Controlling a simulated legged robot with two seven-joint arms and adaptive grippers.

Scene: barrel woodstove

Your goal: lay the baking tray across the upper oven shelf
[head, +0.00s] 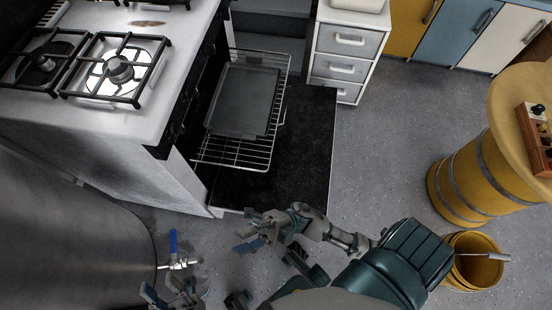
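The dark grey baking tray (243,100) lies flat on a wire oven shelf (232,154), which is pulled out of the stove above its lowered door. The tray sits towards the middle of the shelf, with bare wires showing around it. Whether this is the upper shelf cannot be told, as the oven's inside is hidden. My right gripper (253,229) is open and empty, near the door's front edge and apart from the tray. My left gripper (170,291) is at the bottom edge, fingers apart and empty, partly cut off by the frame.
The white stove (105,125) with gas burners stands at left; its black oven door (305,150) lies open. A blue-handled tap (174,243) sticks out from a steel barrel (70,240). A drawer unit (345,45), yellow barrel table (470,175) and yellow bucket (470,270) stand right. Floor between is clear.

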